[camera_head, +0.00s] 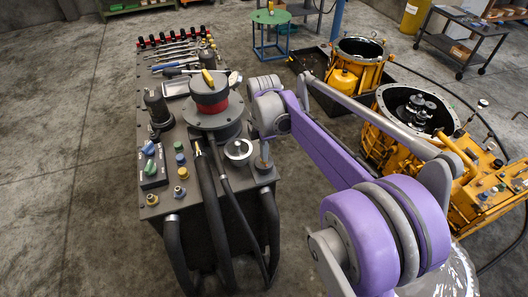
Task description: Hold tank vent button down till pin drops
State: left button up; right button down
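A dark tank-like bench unit (215,176) stands left of centre. Its top carries a black and red drum (210,97) on a grey round flange. I cannot tell which is the vent button. A white-faced round gauge (238,148) is right of the hoses; its pin is too small to read. My purple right arm reaches in from the lower right. Its gripper end (262,112) is beside the drum; its fingers are not clear. My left gripper is not in view.
Thick black hoses (213,220) run down the front. Wrenches (178,52) lie at the back of the unit. Yellow transmission housings (400,145) stand at the right. A green stool (270,17) and a dark cart (462,35) are behind. The floor at left is clear.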

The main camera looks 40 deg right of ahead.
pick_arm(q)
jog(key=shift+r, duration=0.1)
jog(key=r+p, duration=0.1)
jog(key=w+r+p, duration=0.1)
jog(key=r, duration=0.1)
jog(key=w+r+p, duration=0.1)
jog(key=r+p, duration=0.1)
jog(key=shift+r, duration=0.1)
pick_arm(e)
notch_tip(320, 180, up, 7)
jog(key=shift+w, duration=0.1)
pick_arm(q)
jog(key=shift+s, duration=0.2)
pick_arm(e)
jog(key=s+a+f+m+t, duration=0.2)
jog(key=s+a+f+m, duration=0.1)
jog(key=s+a+m, duration=0.4)
jog(key=s+a+f+m+t, duration=0.3)
jog(key=s+a+m, duration=0.4)
jog(key=a, duration=0.2)
jog(key=shift+s+f+t, duration=0.25)
jog(key=shift+f+t, duration=0.05)
jog(key=shift+f, duration=0.05)
jog(key=shift+d, duration=0.1)
dwell(1.5)
